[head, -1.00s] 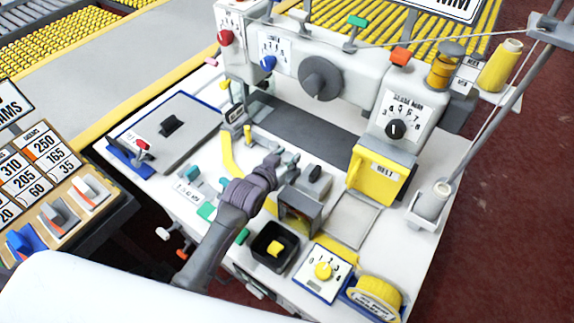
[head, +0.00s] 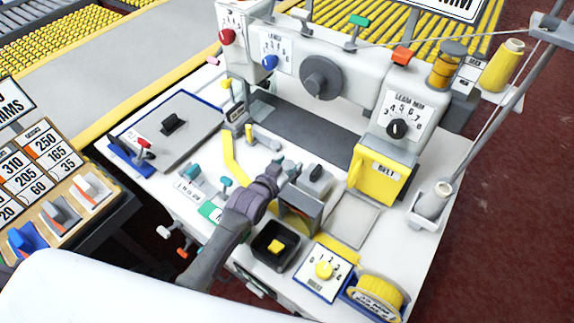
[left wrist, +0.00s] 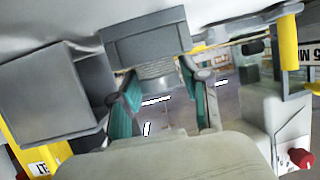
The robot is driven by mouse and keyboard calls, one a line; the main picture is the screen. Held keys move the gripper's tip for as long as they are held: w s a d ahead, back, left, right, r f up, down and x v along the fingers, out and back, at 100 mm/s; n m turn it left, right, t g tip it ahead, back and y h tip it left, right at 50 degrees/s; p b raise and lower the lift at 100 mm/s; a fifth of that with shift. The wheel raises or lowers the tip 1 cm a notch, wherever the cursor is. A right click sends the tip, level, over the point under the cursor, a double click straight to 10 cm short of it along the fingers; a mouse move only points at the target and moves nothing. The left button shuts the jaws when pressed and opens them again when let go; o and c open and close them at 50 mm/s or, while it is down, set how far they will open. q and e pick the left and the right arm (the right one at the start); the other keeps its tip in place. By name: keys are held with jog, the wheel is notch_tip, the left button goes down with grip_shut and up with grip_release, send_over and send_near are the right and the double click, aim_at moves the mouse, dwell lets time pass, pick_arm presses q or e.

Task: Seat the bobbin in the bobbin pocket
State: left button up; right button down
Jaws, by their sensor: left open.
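A small yellow piece (head: 275,246), possibly the bobbin, sits in a black square tray (head: 262,257) at the front of the white machine bed (head: 205,240). A grey box with a dark front opening (head: 302,212) stands behind the tray; I cannot tell whether it is the bobbin pocket. My left gripper (head: 286,170) is beside this box, close to a dark knob on a grey block (head: 316,176). In the left wrist view, its teal-padded fingers (left wrist: 160,98) are apart with nothing clearly held between them. My right gripper is out of view.
A yellow BELT cover (head: 380,175) and the machine head (head: 320,82) stand behind. A dial plate (head: 323,272) and yellow reel (head: 380,292) are at front right. Teal levers (head: 193,172) stand left of my arm. A bare grey plate (head: 353,220) lies right of the box.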

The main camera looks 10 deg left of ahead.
pick_arm(q)
jog(key=shift+r, duration=0.2)
jog(key=v, duration=1.2)
jog(key=shift+f, duration=0.1)
